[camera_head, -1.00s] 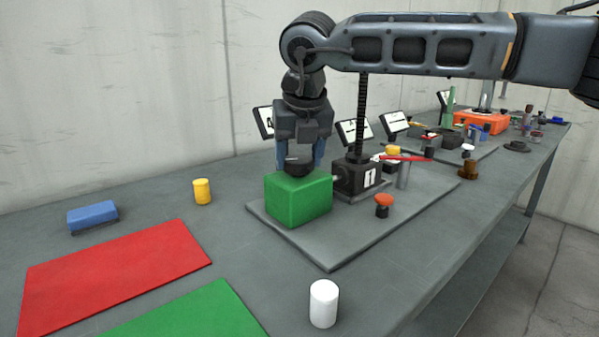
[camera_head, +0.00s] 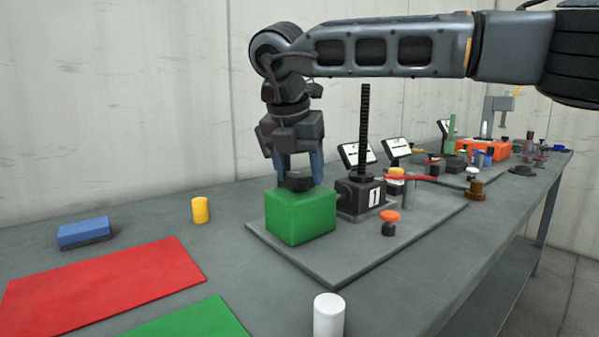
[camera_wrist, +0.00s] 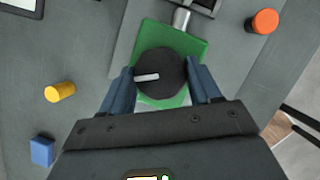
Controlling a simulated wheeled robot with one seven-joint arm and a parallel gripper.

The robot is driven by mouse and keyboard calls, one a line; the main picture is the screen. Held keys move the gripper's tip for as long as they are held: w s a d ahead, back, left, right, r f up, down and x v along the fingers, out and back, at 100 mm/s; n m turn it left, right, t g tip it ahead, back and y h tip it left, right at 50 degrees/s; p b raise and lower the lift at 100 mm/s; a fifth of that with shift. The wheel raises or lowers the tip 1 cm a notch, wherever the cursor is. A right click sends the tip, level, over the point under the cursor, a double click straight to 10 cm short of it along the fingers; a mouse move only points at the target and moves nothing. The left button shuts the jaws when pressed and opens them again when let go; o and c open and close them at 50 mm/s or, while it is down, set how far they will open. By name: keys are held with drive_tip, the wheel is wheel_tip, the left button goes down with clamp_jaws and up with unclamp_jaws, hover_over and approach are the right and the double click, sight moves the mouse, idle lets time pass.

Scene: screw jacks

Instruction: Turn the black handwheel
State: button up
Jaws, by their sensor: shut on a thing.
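The black handwheel (camera_wrist: 160,72) sits on top of the green block (camera_wrist: 187,42), with a pale pointer mark on its face towards the left in the wrist view. In the head view the handwheel (camera_head: 297,181) shows as a dark disc on the green block (camera_head: 301,217). My gripper (camera_wrist: 160,78) points straight down, its two blue fingers on opposite sides of the handwheel, shut on it. It also shows in the head view (camera_head: 299,176). A shaft joins the green block to a black jack housing (camera_head: 361,196) marked 1, with an upright threaded screw (camera_head: 363,130).
An orange-capped knob (camera_head: 389,219) stands on the grey base plate (camera_head: 335,272). A red lever (camera_head: 410,178) is behind it. A yellow cylinder (camera_head: 200,210), a blue block (camera_head: 84,231) and a white cylinder (camera_head: 328,316) stand around. Red and green mats lie at left.

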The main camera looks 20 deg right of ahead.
idle(0.3)
drive_tip(key=o, duration=1.1)
drive_tip(key=shift+c, duration=0.2)
drive_tip(key=v, duration=0.7)
drive_tip(key=shift+r+p, duration=0.35)
drive_tip(key=shift+s+a+r, duration=0.1)
drive_tip(key=shift+s, duration=0.05)
